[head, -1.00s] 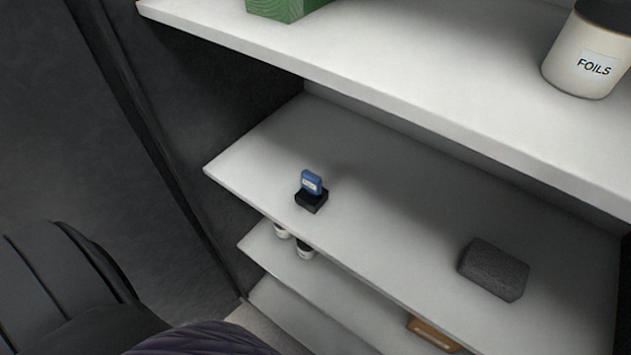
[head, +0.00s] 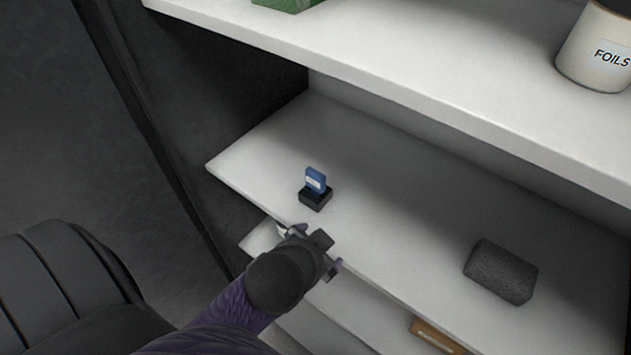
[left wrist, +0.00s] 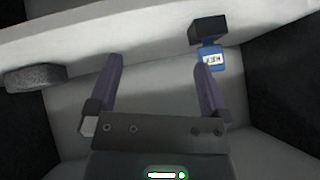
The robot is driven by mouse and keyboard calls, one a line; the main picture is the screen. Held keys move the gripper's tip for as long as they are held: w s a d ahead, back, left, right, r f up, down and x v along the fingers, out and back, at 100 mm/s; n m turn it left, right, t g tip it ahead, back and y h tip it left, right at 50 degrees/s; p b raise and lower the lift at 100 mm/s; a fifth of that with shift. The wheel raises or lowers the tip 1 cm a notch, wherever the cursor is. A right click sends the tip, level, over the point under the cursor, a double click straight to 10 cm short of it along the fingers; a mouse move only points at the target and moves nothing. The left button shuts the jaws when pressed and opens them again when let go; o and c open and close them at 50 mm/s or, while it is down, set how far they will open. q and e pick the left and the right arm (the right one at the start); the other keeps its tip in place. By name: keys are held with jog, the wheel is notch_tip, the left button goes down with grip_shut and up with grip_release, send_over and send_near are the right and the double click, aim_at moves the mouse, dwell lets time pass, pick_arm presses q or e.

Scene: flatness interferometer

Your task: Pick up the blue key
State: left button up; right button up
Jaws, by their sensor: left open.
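The blue key (head: 316,180) with a white label stands upright in a small black holder (head: 316,198) on the middle shelf, near its left end. In the left wrist view the blue key (left wrist: 211,57) shows beyond the right-hand finger, with the black holder (left wrist: 208,29) above it in the picture. My left gripper (head: 308,240) is at the front edge of that shelf, just short of the holder and apart from it. It is open and empty; its two purple fingers (left wrist: 158,85) are spread wide in the left wrist view. My right gripper is in neither view.
A dark grey block (head: 501,271) lies on the same shelf to the right. The upper shelf (head: 400,95) overhangs behind, with a FOILS jar (head: 597,50) and a green box (head: 288,4). A brown item (head: 437,335) sits lower down. The shelf between holder and grey block is clear.

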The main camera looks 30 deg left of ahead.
pick_arm(q)
jog(key=w+d+r+m+t, duration=0.2)
jog(key=w+r+m+t, duration=0.1)
jog(key=w+r+t, duration=0.5)
jog(key=w+d+r+m+g+h, duration=0.1)
jog(key=w+d+r+m+h, duration=0.1)
jog(key=d+r+m+h, duration=0.5)
jog(key=w+d+r+m+h, duration=0.25)
jog(key=m+h, duration=0.55)
jog(key=m, duration=0.4)
jog(key=m+g+y, duration=1.2)
jog(key=g+y, duration=0.2)
send_over(315, 172)
jog(key=f, duration=1.2)
jog(key=shift+a, duration=0.2)
jog(key=f, duration=0.3)
jog(key=f+b, duration=0.1)
jog(key=f, duration=0.3)
jog(key=shift+w+d+f, duration=0.15)
jog(key=shift+d, duration=0.05)
jog(key=c, duration=1.3)
